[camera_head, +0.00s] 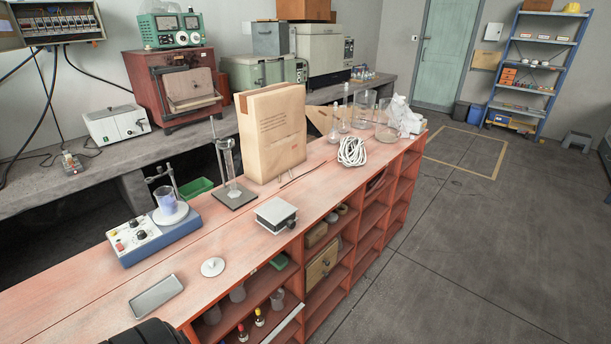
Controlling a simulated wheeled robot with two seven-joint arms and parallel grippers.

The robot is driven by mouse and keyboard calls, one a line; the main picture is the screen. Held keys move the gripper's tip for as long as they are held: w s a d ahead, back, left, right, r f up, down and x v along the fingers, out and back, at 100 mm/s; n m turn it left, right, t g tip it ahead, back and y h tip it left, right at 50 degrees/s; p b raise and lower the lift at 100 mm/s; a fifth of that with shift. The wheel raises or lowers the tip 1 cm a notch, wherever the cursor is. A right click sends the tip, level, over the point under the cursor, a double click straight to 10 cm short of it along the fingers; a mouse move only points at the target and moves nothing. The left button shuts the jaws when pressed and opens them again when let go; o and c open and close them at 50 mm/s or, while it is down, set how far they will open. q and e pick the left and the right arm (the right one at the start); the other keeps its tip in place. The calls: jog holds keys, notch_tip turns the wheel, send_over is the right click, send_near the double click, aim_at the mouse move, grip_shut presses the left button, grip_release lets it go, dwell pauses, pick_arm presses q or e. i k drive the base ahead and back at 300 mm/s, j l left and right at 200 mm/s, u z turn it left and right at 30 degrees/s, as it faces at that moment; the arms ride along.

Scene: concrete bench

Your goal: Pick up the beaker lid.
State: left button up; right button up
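The beaker lid (213,267) is a small round white disc with a little knob on top. It lies by itself on the reddish bench top (105,301), near the front edge. A beaker (166,199) with bluish contents stands on the white plate of a blue stirrer (151,231), behind and to the left of the lid. Neither of my grippers shows in the head view. A dark ribbed part, probably mine, shows at the bottom edge, left of centre.
A shallow grey tray (156,296) lies left of the lid, and a small metal box (276,215) stands to its right. A stand with a glass cylinder (231,167) and a big paper bag (271,133) are farther back. Bench top around the lid is clear.

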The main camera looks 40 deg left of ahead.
aim_at(213, 266)
jog(key=i+u, duration=0.45)
jog(key=i+l+u, duration=0.15)
jog(key=u, duration=0.3)
jog(key=i+l+u, duration=0.25)
jog(key=u, duration=0.2)
jog(key=i+l+u, duration=0.55)
jog(key=l+u, duration=0.35)
jog(key=j, duration=0.15)
